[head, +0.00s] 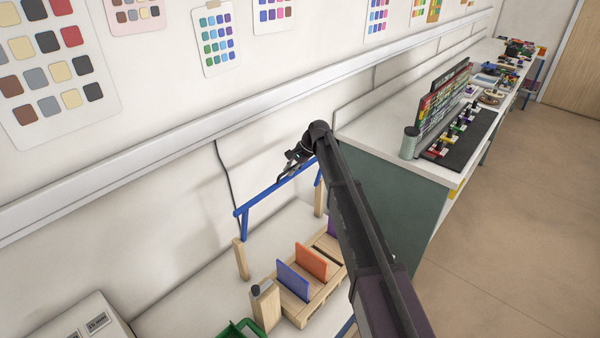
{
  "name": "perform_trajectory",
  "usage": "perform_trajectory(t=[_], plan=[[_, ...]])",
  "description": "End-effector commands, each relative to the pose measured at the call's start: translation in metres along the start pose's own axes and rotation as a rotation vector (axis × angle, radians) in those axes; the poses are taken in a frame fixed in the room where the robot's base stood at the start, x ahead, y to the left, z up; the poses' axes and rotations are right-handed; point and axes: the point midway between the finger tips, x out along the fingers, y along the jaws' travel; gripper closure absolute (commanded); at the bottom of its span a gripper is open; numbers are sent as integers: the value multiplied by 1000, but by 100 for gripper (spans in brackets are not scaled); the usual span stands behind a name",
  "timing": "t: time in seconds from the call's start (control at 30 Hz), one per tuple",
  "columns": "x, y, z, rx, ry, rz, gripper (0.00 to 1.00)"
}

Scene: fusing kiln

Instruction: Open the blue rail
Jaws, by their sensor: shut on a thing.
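The blue rail (263,195) is a thin bar that slants up to the right in the head view. Short blue arms at its ends join it to two wooden posts, a left post (241,259) and a right post (319,199). The rail stands above the post tops, near the wall. My gripper (289,171) is shut on the rail toward its right end. My dark arm reaches up from the lower right and hides part of the area beside the right post.
A slatted wooden rack (303,315) holds a blue panel (293,281) and an orange panel (311,262) in front of the rail. A green bin (238,330) and a white box (82,322) stand lower left. A long counter (385,138) runs along the right.

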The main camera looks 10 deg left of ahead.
Motion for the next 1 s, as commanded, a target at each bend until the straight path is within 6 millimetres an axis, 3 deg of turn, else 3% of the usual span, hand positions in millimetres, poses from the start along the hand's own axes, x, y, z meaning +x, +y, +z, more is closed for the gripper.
perform_trajectory(t=[0.03, 0.33, 0.83, 0.87, 0.9, 0.97, 1.0], plan=[[1, -11, 1, 1, -4, 14, 100], [10, -36, -1, 8, -4, 28, 100], [13, -42, 1, 6, -5, 27, 100], [13, -42, 1, 6, -6, 27, 82], [13, -42, 1, 6, -6, 27, 70], [13, -41, 1, 6, -5, 27, 52], [12, -41, 0, 7, -4, 27, 49]])
